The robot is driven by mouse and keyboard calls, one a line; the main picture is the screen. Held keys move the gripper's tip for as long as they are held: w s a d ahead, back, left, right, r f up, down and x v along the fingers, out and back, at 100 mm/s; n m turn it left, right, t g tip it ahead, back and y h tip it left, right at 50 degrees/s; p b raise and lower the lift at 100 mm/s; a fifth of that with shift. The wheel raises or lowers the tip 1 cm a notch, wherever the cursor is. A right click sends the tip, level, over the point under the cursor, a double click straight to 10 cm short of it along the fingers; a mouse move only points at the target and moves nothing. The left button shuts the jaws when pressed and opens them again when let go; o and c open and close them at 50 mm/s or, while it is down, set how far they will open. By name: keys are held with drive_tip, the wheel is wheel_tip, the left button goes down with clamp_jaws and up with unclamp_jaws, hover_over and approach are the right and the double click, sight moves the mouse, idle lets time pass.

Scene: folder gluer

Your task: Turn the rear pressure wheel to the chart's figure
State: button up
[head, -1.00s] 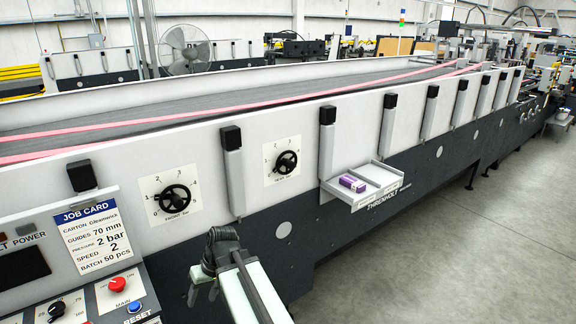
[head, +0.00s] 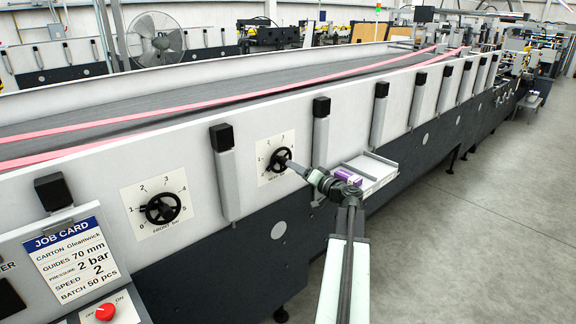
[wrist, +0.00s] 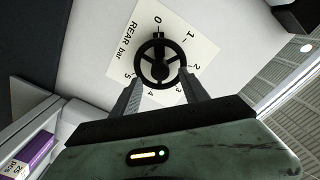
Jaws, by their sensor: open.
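The rear pressure wheel (head: 281,159) is a black spoked handwheel on a white dial plate marked "REAR bar", on the machine's side wall. In the wrist view the rear wheel (wrist: 157,65) fills the middle, with figures 0 to 5 around it. A small dark nub on its rim lies by the 0. My gripper (head: 292,165) is at the wheel; in the wrist view my gripper (wrist: 160,77) is open, with one finger at each side of the rim. I cannot tell if they touch it. The job card (head: 70,263) reads pressure 2 bar.
The front pressure wheel (head: 162,208) sits on its own dial to the left. A tray (head: 376,170) with a purple carton (head: 347,176) juts out just right of my gripper. A red main knob (head: 105,312) is at bottom left. The floor at right is clear.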

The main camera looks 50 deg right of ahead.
sight(282, 161)
drive_tip(key=w, duration=0.4)
drive_tip(key=shift+w+d, duration=0.15)
drive_tip(key=shift+w, duration=0.25)
clamp_jaws()
drive_tip(key=shift+m, duration=4.9)
